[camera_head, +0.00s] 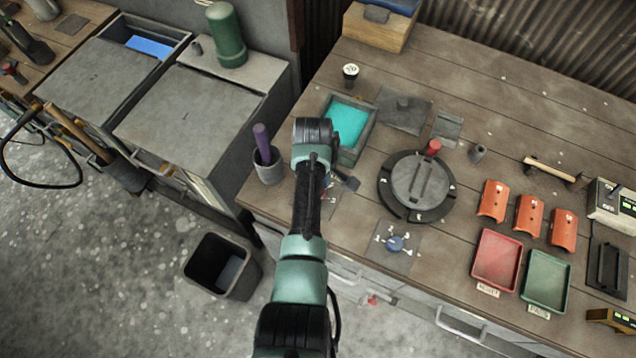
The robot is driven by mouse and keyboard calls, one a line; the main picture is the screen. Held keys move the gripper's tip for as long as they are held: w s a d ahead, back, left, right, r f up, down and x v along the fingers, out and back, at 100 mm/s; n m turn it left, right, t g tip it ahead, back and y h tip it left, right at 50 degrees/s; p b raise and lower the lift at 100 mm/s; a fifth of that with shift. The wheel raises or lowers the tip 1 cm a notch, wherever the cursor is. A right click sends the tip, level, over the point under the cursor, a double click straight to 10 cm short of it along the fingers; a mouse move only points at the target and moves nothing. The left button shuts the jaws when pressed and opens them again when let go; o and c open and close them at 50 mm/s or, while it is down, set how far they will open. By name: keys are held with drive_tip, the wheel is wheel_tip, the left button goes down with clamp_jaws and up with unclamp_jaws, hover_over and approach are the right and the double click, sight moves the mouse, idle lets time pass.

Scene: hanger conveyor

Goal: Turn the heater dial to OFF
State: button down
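A small blue dial (396,243) sits on a square grey plate on the wooden bench, with white marks around it. The marks are too small to read, so I cannot tell its setting or whether it is the heater dial. Another plate with white marks (329,197) is partly hidden behind my arm; whether it carries a dial is hidden. My gripper (347,182) is mostly hidden by my forearm. A dark part of it shows just right of the arm, near this second plate and up-left of the blue dial. Its fingers cannot be made out clearly.
A round dark fixture (447,204) with a red knob (433,147) stands right of my gripper. A teal-filled tray (347,118) lies behind it, and a grey cup with a purple handle (267,164) is left. Red (497,259) and green (546,280) trays are at right.

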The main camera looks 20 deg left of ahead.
drive_tip(key=n, duration=0.5)
drive_tip(key=shift+w+r+n+p, duration=0.15)
drive_tip(key=shift+n+p, duration=0.15)
drive_tip(key=shift+p, duration=0.1)
drive_tip(key=shift+n+y, duration=0.3)
drive_tip(key=shift+n, duration=1.9)
drive_tip(key=shift+c, duration=2.2)
unclamp_jaws()
wheel_tip(320, 180, up, 13)
drive_tip(key=b, duration=0.1)
drive_tip(key=shift+s+d, duration=0.2)
drive_tip(key=shift+s, duration=0.15)
